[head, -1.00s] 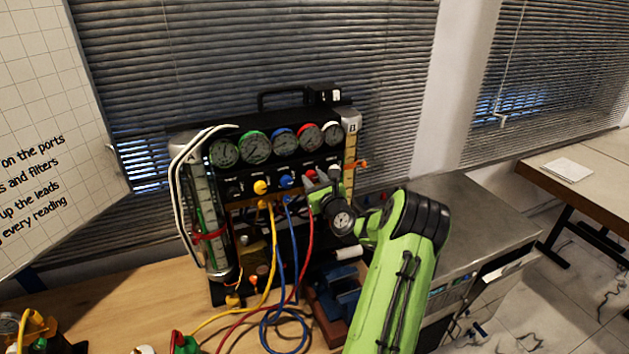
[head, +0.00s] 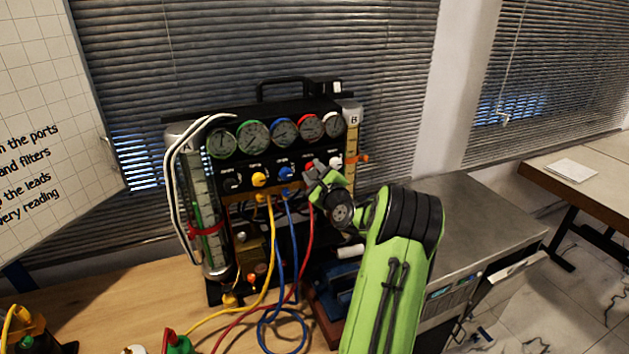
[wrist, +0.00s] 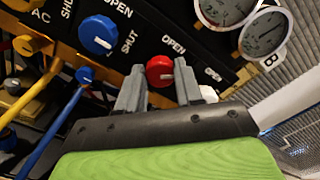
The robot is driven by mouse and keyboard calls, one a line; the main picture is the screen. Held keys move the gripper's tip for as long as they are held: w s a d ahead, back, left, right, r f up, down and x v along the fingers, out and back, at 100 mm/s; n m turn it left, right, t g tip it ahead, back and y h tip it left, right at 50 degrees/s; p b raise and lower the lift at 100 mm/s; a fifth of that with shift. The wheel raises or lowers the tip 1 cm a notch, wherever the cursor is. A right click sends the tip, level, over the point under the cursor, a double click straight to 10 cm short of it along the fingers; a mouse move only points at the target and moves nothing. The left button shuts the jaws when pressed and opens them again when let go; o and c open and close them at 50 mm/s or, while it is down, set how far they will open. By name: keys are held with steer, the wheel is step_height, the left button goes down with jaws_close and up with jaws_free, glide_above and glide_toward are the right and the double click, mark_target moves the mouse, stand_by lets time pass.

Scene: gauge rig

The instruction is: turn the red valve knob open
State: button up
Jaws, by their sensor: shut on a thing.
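The red valve knob (wrist: 159,70) sits on the black panel of the gauge rig, between my two grey fingers in the wrist view. An OPEN label is above and right of it; its white mark points toward the right of that view. My gripper (wrist: 160,88) is shut on the knob. In the head view my gripper (head: 322,178) reaches the panel from the right and covers part of the red knob (head: 309,165). No SHUT label for this knob is visible.
A blue knob (wrist: 97,35) is left of the red one, and a white knob (wrist: 208,94) is close on the right, partly behind a finger. Gauges (head: 284,133) line the top. Yellow, blue and red hoses (head: 311,240) hang below. A bench (head: 90,310) supports the rig.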

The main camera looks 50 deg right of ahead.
steer(key=n+b, duration=1)
steer(key=shift+f, duration=0.2)
steer(key=shift+n, duration=0.4)
steer(key=o, duration=1)
steer(key=shift+r, duration=0.1)
steer(key=shift+o, duration=0.2)
steer(key=b+v, duration=0.3)
steer(key=v, duration=1.2)
steer(key=shift+s+a, duration=0.25)
steer(key=shift+s, duration=0.05)
